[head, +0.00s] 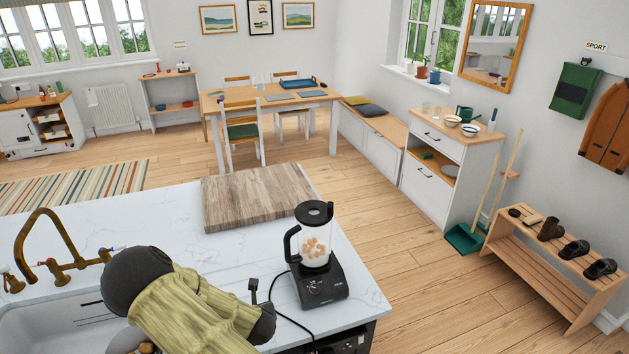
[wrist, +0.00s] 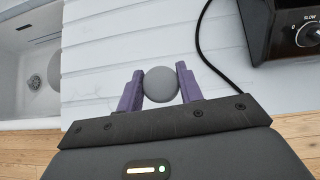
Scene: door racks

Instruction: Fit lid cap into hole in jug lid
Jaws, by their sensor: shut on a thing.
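The blender jug (head: 315,247) is clear with a black handle. It holds pale round chunks and stands upright on its black base (head: 319,286) at the counter's right. The gripper is over the counter, left of the blender base and apart from the jug.
A wooden board (head: 258,197) lies on the white counter (head: 150,222) behind the blender. A black cord (head: 290,320) runs from the base across the counter. The sink (head: 55,318) and brass tap (head: 62,250) are at left. Counter left of the board is clear.

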